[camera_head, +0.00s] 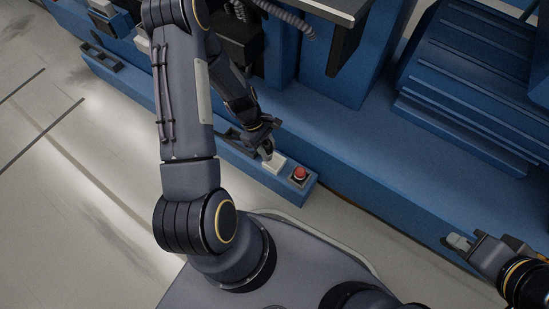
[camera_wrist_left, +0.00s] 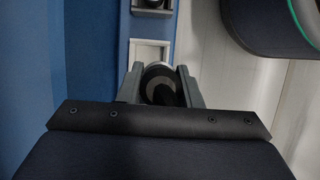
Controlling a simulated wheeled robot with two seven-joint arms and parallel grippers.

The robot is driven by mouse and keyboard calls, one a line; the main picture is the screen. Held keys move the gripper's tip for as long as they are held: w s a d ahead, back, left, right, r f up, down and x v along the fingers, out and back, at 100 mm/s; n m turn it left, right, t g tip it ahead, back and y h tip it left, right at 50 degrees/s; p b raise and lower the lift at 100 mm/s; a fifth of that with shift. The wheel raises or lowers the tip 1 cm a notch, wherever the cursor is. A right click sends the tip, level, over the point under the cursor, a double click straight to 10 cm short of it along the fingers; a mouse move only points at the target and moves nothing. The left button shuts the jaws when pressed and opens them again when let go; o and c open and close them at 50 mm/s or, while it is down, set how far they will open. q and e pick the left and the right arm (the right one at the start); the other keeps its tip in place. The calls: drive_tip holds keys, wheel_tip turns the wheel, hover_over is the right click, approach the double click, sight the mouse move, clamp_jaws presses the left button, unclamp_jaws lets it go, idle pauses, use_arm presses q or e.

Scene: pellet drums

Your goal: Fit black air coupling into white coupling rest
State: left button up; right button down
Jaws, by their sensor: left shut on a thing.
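My left gripper (camera_head: 268,150) is low over the blue ledge, next to the white coupling rest (camera_head: 275,164). In the left wrist view, its two grey fingers (camera_wrist_left: 161,88) are shut on the black air coupling (camera_wrist_left: 158,72), a dark round piece with a grey face. The square white rest (camera_wrist_left: 136,53) lies just beyond the coupling, whose top edge overlaps the rest's lower part in the picture. I cannot tell whether they touch. In the head view the coupling is mostly hidden by the gripper. My right gripper (camera_head: 461,242) is at the lower right, away from the rest; its jaw opening is unclear.
A red push button (camera_head: 300,173) stands on the ledge just right of the rest. Blue machine housing (camera_head: 345,75) rises behind. A coiled grey hose (camera_head: 285,15) hangs above. The pale floor (camera_head: 60,200) at left is clear.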

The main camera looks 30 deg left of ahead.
use_arm(q)
drive_tip(key=f+b, duration=0.1)
drive_tip(key=f, duration=0.1)
drive_tip(key=w+d+f, duration=0.1)
drive_tip(key=f, duration=0.1)
drive_tip(key=d+f+b, duration=0.1)
drive_tip(key=f, duration=0.1)
drive_tip(key=shift+w+b, duration=0.2)
drive_tip(key=shift+b, duration=0.15)
drive_tip(key=shift+r, duration=0.1)
drive_tip(key=o, duration=1)
drive_tip(key=shift+o, duration=0.2)
